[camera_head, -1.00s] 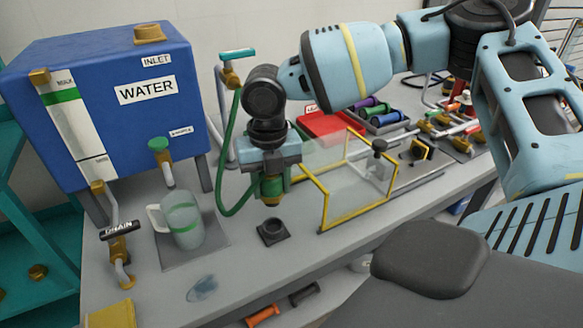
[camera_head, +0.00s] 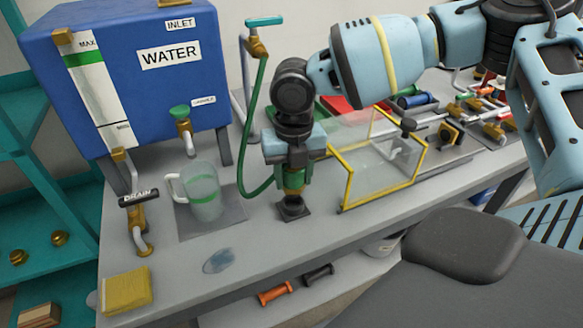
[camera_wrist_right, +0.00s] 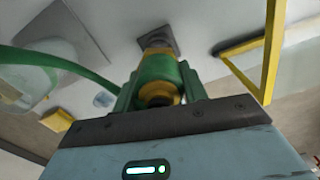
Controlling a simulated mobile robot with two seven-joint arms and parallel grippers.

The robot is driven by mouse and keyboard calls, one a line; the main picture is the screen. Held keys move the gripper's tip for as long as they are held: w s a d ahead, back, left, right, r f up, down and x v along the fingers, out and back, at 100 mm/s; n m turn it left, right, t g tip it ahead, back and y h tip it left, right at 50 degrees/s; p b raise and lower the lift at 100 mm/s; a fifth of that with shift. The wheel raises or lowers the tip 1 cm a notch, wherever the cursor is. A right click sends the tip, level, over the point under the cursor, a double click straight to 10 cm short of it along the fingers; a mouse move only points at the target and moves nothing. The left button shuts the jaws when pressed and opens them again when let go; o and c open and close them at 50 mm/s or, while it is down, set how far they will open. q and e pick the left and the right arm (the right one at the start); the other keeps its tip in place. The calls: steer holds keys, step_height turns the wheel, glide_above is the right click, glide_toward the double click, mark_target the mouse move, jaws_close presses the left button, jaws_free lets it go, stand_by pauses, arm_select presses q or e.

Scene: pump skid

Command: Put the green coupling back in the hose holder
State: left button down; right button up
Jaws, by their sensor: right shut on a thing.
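The green coupling (camera_head: 293,181) has a brass-coloured lower part, and a green hose (camera_head: 256,125) runs to it. My right gripper (camera_head: 293,168) is shut on the coupling and holds it about upright. The dark square hose holder (camera_head: 293,210) stands on the bench directly below. The coupling's lower end meets the top of the holder in the head view; I cannot tell how far it is inside. In the right wrist view the coupling (camera_wrist_right: 157,82) lines up with the holder (camera_wrist_right: 157,40), and it hides part of it. My left gripper is not in view.
A yellow-framed clear guard (camera_head: 385,165) stands close to the right of the holder. A jug (camera_head: 203,190) on a grey mat is to the left, below the blue water tank (camera_head: 150,75). A bluish puddle (camera_head: 219,260) and yellow cloth (camera_head: 127,291) lie in front.

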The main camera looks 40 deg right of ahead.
mark_target(293, 191)
steer(key=shift+f, duration=0.75)
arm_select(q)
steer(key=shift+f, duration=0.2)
arm_select(e)
steer(key=shift+r, duration=0.15)
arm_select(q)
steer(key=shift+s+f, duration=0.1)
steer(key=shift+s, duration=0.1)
